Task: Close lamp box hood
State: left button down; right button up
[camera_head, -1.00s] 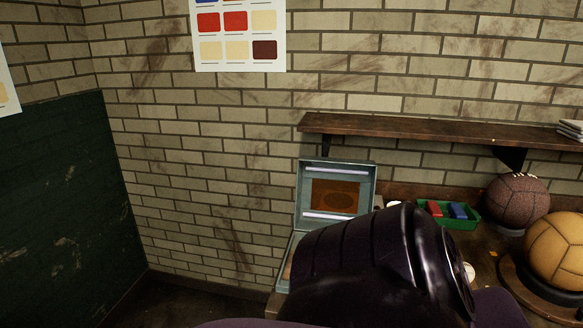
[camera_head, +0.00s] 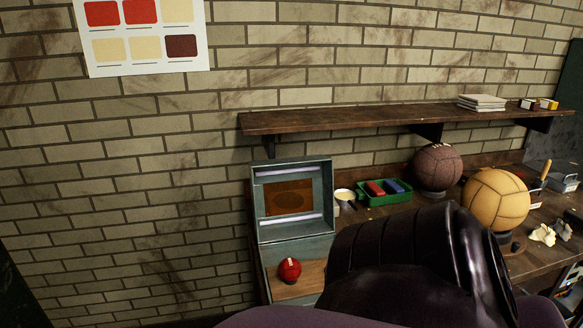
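The lamp box (camera_head: 325,238) stands at the left end of the workbench against the brick wall. Its hood (camera_head: 318,177) is raised and upright, with two pale light tubes and a brown panel on its inner face. A red ball (camera_head: 290,269) sits on the brown board in the base of the box. A dark glossy arm part of mine fills the lower middle and hides the box's right front. Neither gripper's fingers show.
A green tray (camera_head: 399,198) with red and blue blocks, a white cup (camera_head: 344,196), a dark ball (camera_head: 437,167) and a tan ball (camera_head: 495,199) stand to the right on the bench (camera_head: 550,216). A wooden shelf (camera_head: 390,115) runs above.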

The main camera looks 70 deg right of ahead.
aim_at(319, 169)
jog(key=i+l+z, duration=0.1)
jog(key=i+z, duration=0.25)
jog(key=i, duration=0.2)
jog(key=i+z, duration=0.4)
jog(key=i, duration=0.2)
jog(key=i+u, duration=0.3)
jog(key=i, duration=0.3)
jog(key=i+l+u, duration=0.25)
jog(key=i, duration=0.3)
jog(key=i+j+z, duration=0.1)
jog(key=z, duration=0.25)
jog(key=i+j+z, duration=0.2)
jog(key=z, duration=0.15)
jog(key=i+z, duration=0.1)
jog(key=z, duration=1.4)
